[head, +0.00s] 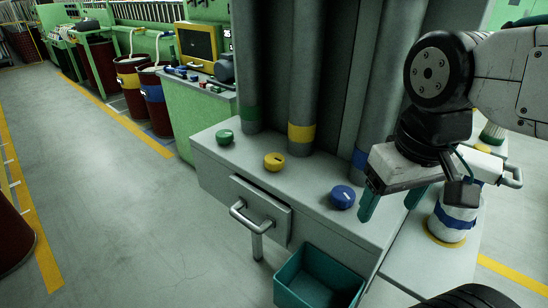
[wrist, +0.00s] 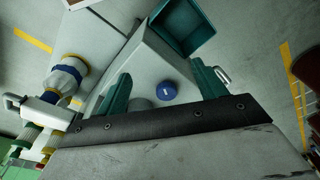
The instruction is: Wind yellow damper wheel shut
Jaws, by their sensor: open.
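The yellow damper wheel (head: 274,161) is a small round knob with a dark mark on its top. It sits on the grey cabinet top in front of the yellow-banded pipe (head: 302,132), between a green wheel (head: 224,137) and a blue wheel (head: 342,197). My gripper (head: 392,205) is open and empty, to the right of the blue wheel and apart from the yellow one. In the wrist view the blue wheel (wrist: 167,91) shows between the teal fingers (wrist: 160,92); the yellow wheel is not seen there.
A drawer with a handle (head: 250,215) juts from the cabinet front. A blue-banded white fitting (head: 455,217) stands right. Floor at left is open.

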